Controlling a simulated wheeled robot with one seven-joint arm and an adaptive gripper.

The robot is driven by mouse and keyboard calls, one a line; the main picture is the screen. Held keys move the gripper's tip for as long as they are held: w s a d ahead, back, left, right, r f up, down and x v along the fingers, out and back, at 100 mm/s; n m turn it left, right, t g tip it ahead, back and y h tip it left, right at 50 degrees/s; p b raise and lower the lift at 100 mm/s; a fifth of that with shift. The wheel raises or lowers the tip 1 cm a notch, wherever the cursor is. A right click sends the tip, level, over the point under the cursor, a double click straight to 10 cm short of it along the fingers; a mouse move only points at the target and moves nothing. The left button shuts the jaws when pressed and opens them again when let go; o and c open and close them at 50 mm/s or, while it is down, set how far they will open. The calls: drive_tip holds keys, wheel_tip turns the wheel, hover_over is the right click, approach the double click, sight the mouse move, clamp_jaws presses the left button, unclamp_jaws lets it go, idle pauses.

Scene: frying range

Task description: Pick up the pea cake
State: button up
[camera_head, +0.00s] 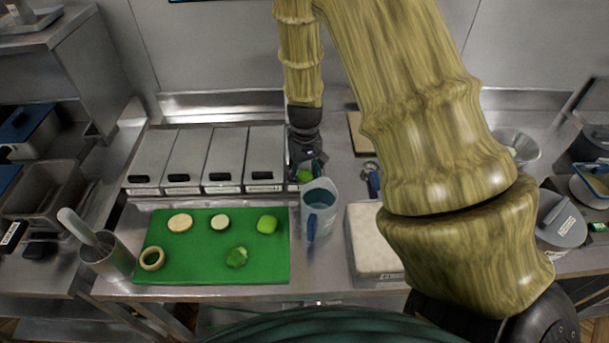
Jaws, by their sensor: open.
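My gripper (306,165) points down behind the clear jug, at the right end of the row of lidded containers. It is open. A small bright green piece (304,176) shows right at its fingertips, partly hidden; I cannot tell whether they touch. On the green board (205,262) lie a smooth green rounded piece (267,224) at the right and a rougher green piece (237,257) at the front. I cannot tell which green piece is the pea cake. My gripper is behind and to the right of the board.
A clear jug (320,200) with a blue handle stands just in front of my gripper. Lidded metal containers (222,160) stand to its left. Pale discs (180,222) and a ring (152,258) share the board. A pale block (372,240) lies to the right.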

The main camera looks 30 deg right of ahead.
drive_tip(key=c, duration=0.4)
drive_tip(key=shift+r, duration=0.1)
